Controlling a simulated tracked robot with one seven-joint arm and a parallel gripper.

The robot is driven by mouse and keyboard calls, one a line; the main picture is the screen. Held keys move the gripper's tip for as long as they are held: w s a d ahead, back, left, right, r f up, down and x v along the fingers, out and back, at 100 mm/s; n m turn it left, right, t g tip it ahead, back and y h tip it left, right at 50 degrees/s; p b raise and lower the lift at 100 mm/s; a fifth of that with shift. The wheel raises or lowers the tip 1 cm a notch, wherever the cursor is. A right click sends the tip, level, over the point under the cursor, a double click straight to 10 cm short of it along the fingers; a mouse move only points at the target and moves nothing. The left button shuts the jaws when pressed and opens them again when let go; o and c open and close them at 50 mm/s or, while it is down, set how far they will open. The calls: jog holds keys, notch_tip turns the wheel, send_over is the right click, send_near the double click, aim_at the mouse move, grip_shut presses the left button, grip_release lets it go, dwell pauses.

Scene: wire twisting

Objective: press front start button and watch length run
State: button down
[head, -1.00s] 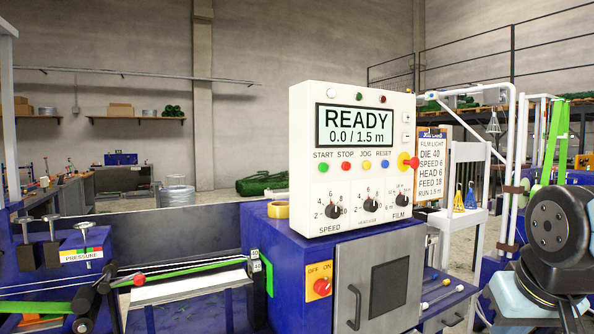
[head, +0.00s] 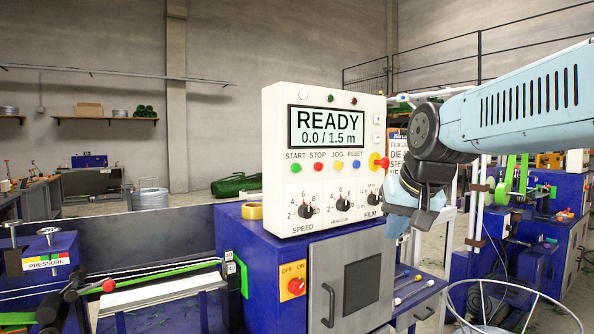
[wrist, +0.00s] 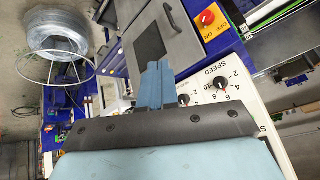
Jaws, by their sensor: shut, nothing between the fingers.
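The white control box (head: 275,190) stands on the blue machine cabinet. Its display (head: 325,128) reads READY and 0.0 / 1.5 m. The green START button (head: 296,168) is at the left of the button row, beside the red STOP button (head: 319,168). My gripper (head: 396,232) is shut and empty, pointing down at the right side of the box, apart from START. In the wrist view my shut fingers (wrist: 154,84) show near the box's lower face and the SPEED dial (wrist: 219,96). START does not show in the wrist view.
Dials and a red-yellow knob (head: 384,162) sit on the box front. Below are an OFF/ON switch (head: 296,286) and a grey cabinet door (head: 347,287). A wire frame stand (head: 510,290) is at lower right. Open space lies in front of the box.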

aim_at(296, 168)
jog(key=w+a+r+y, duration=0.1)
jog(key=w+a+r, duration=0.3)
jog(key=w+a, duration=0.2)
jog(key=w+a+r+m+t+y, duration=0.1)
jog(key=w+a+r, duration=0.4)
jog(key=w, duration=0.5)
jog(key=shift+a+y, duration=0.3)
jog(key=shift+a, duration=0.05)
jog(key=shift+a, duration=0.1)
jog(key=shift+w+a, duration=0.8)
jog(key=shift+w, duration=0.4)
jog(key=shift+w+a, duration=0.8)
jog(key=shift+w, duration=0.35)
jog(key=shift+w+a, duration=0.8)
jog(key=shift+w, duration=0.4)
jog(key=shift+w, duration=0.1)
jog(key=shift+w+a, duration=0.2)
jog(key=shift+w, duration=0.05)
jog(key=shift+w+a+r, duration=0.1)
jog(key=shift+w+a, duration=0.15)
jog(key=shift+w, duration=0.05)
jog(key=shift+s+d, duration=0.1)
jog(key=shift+s, duration=0.05)
jog(key=shift+s+d, duration=0.4)
jog(key=shift+s, duration=0.1)
